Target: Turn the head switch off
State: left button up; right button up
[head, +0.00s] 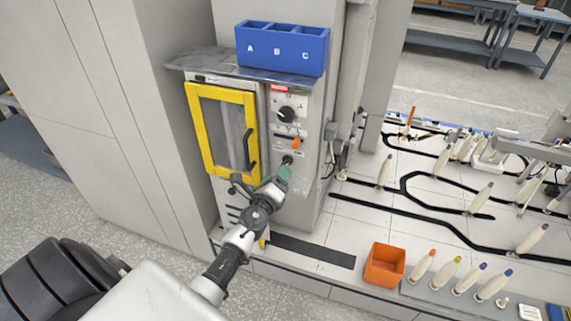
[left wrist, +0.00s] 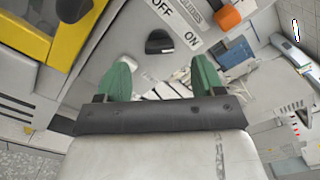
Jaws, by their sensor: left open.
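A black switch (left wrist: 160,42) sits on the machine's grey panel, beside a label reading OFF and ON; it also shows in the head view (head: 287,160). I take it as the head switch, though no name for it is readable. Which word it points to is unclear. My left gripper (left wrist: 162,77) has green fingertips, spread apart and empty, just short of the switch and not around it. In the head view the left gripper (head: 284,172) is just below the switch. My right gripper is in neither view.
An orange knob (head: 296,143) and a larger black knob (head: 287,114) are above the switch. A yellow-framed door (head: 190,110) is to the left. A blue bin (head: 243,51) stands on the shelf. An orange bin (head: 369,270) and several bobbins stand at the right.

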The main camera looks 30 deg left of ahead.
aim_at(286, 163)
pick_arm(q)
jog(key=shift+b+x, duration=0.5)
jog(key=shift+x, duration=2.45)
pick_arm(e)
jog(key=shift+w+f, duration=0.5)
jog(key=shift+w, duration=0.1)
pick_arm(q)
jog(key=shift+f, duration=0.1)
jog(key=c, duration=0.9)
